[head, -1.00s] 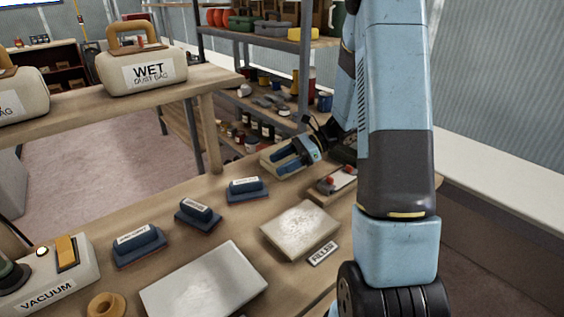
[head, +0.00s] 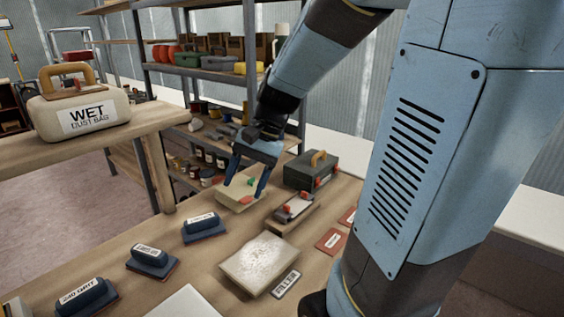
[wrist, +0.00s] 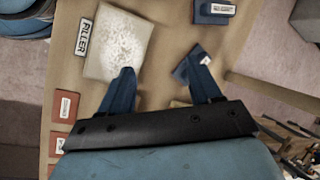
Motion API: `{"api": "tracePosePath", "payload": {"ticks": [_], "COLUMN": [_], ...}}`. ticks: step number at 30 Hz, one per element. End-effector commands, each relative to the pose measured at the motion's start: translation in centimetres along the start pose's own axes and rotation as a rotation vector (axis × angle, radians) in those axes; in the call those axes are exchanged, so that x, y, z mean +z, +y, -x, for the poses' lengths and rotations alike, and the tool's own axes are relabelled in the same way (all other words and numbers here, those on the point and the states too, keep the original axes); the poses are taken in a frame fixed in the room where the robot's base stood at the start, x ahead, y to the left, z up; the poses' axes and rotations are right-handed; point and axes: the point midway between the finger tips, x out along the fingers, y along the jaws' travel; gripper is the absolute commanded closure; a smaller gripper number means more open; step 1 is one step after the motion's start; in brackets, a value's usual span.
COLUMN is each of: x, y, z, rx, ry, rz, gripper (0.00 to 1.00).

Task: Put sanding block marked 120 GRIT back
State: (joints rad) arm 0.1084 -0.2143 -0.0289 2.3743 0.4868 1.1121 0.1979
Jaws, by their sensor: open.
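Three blue sanding blocks stand in a row on the bench. The nearest (head: 87,298) reads 240 GRIT; the labels of the middle one (head: 152,262) and the far one (head: 204,227) are too small to read. My gripper (head: 246,190) is open and empty, fingers pointing down, over a shallow pale wooden tray (head: 238,202) behind the far block. In the wrist view the middle block (wrist: 214,10) is at the top, and the far block (wrist: 181,69) is partly hidden by the right finger of my gripper (wrist: 160,83).
A whitish panel (head: 259,263) lies beside the FILLER label (head: 286,284). Right of the tray are a red-knobbed tool (head: 294,208) and a dark toolbox (head: 311,170). Shelving (head: 205,72) is behind.

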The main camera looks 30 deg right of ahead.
Motion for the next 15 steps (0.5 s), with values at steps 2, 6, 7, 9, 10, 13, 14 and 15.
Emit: {"api": "tracePosePath", "payload": {"ticks": [2,6,7,9,10,13,14,15], "x": [1.2,3.0,3.3,4.1,4.4,5.5,5.7,6.1], "y": [0.5,1.4,1.6,2.1,2.3,3.1,3.2,3.5], "z": [1.0,2.6,2.9,3.7,4.1,5.2,5.6,6.0], "rx": [0.027,0.082,0.093,0.121,0.133,0.173,0.184,0.200], "ry": [0.069,0.187,0.213,0.274,0.300,0.390,0.416,0.448], "rz": [0.081,0.222,0.251,0.319,0.349,0.443,0.470,0.504], "gripper": [0.37,0.37,0.37,0.37,0.37,0.37,0.37,0.37]}}
